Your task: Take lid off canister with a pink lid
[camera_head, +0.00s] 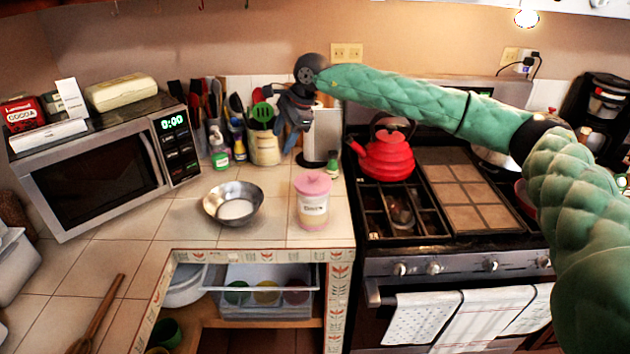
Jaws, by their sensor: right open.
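The canister (312,212) with a pink lid (313,183) stands upright on the tiled counter near its right front corner. It has a pale label with dark writing, and the lid sits on top. My right arm reaches in from the right over the stove. My right gripper (290,128) is open and empty, above and behind the canister, in front of the utensil holders. It is apart from the lid. My left gripper is not in the view.
A metal bowl (233,203) stands left of the canister. A microwave (105,165) fills the left of the counter. A red kettle (385,150) sits on the stove (450,255) to the right. A cream utensil crock (266,151) and a green-labelled bottle (219,150) stand behind.

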